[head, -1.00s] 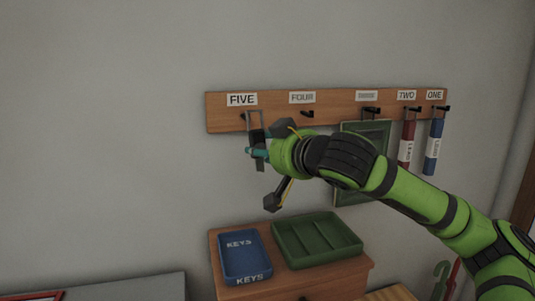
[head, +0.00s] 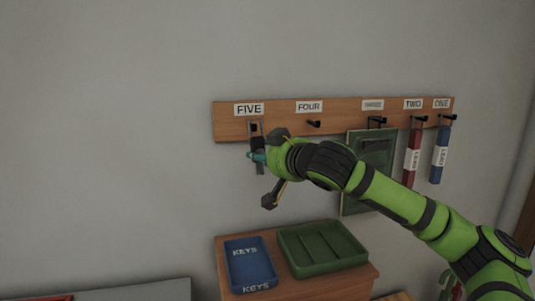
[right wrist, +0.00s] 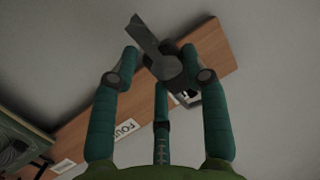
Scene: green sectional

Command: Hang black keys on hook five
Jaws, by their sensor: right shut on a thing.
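The black keys (head: 260,168) have a grey loop at the top and hang upright just below the FIVE label (head: 248,109) on the wooden hook board (head: 345,121). The loop overlaps hook five, and I cannot tell whether it is around the hook or in front of it. My right gripper (head: 258,156) is shut on the keys from the right. In the right wrist view the keys (right wrist: 168,65) sit between the teal fingertips, with the board behind. My left gripper is not in view.
Hook four (head: 314,123) is empty. A green item (head: 355,205) hangs under hook three, a red tag (head: 412,165) under two, a blue tag (head: 440,160) under one. A blue KEYS tray (head: 250,265) and green divided tray (head: 322,250) stand on the cabinet below.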

